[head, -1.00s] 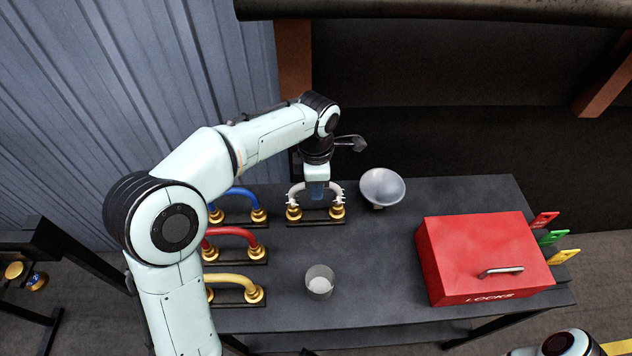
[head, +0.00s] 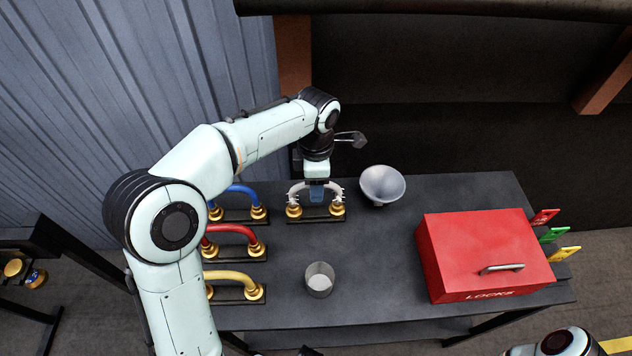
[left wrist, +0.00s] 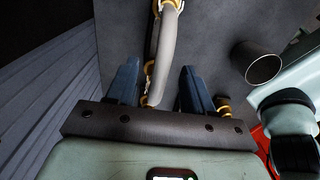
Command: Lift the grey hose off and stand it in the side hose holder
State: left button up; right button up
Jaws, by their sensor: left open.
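The grey hose (head: 299,193) is a pale arch whose brass ends stand on a dark base plate (head: 316,213) at the back of the table. My left gripper (head: 316,192) points down over the arch from above. In the left wrist view the grey hose (left wrist: 166,52) runs between the two blue fingers of my left gripper (left wrist: 157,85), with a gap on each side. The fingers are open. Blue, red and yellow hoses (head: 238,193) stand in similar plates to the left. I cannot pick out the side hose holder with certainty.
A grey funnel-shaped bowl (head: 383,184) stands just right of the grey hose. A red LOCKS box (head: 484,255) fills the right side. A dark stand with brass fittings (head: 14,271) is at far left.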

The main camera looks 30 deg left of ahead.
pick_arm(q)
notch_tip(320, 180, up, 12)
jog(key=p, duration=0.2)
jog(key=shift+r, duration=0.25)
pick_arm(e)
jog(key=w+r, duration=0.1)
jog(key=r, duration=0.2)
jog(key=shift+w, duration=0.35)
jog(key=shift+s, duration=0.1)
